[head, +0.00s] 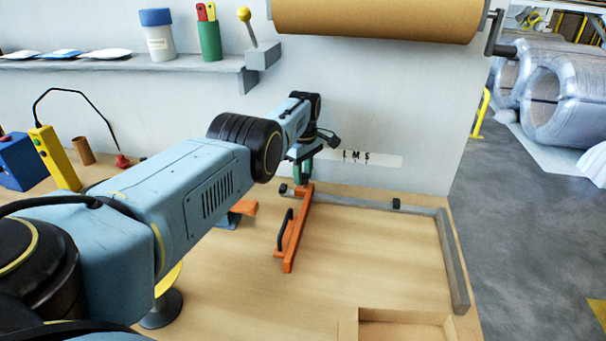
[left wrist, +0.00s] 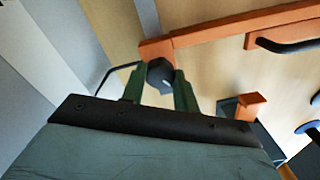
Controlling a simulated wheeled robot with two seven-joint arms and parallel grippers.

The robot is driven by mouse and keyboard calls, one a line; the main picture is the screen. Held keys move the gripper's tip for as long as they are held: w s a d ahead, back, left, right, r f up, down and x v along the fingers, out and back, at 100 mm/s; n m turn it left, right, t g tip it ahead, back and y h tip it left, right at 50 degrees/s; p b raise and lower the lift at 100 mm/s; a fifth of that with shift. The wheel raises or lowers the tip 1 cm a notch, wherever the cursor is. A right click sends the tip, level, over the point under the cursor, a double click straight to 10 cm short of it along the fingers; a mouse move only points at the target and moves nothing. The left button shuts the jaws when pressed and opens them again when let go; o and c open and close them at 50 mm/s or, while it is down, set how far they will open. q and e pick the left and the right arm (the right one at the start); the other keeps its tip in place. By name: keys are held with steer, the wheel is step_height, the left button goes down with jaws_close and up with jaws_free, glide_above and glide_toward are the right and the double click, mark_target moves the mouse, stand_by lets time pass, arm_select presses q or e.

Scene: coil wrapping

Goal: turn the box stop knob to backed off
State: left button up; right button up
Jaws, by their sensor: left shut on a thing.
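The box stop knob (left wrist: 160,73) is dark and round, at the end of an orange bar in the left wrist view. My left gripper (left wrist: 158,84) has its green fingers shut on the knob, one on each side. A small pale mark shows on the knob, but I cannot read its setting. In the head view my left gripper (head: 303,172) points down at the far end of the orange bar (head: 298,235), which carries a black handle (head: 285,228). The gripper hides the knob there. My right gripper is not in view.
A grey rail (head: 350,201) runs along the back of the wooden bench and joins a grey side rail (head: 453,262). A wooden tray (head: 350,325) is at the front. A yellow box (head: 55,158) stands at left.

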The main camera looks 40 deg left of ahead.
arm_select(q)
steer(key=n, duration=0.2)
steer(key=shift+s+f+n, duration=0.15)
steer(key=shift+f+n, duration=0.1)
steer(key=shift+n, duration=0.15)
steer(key=n, duration=0.2)
steer(key=shift+n, duration=0.9)
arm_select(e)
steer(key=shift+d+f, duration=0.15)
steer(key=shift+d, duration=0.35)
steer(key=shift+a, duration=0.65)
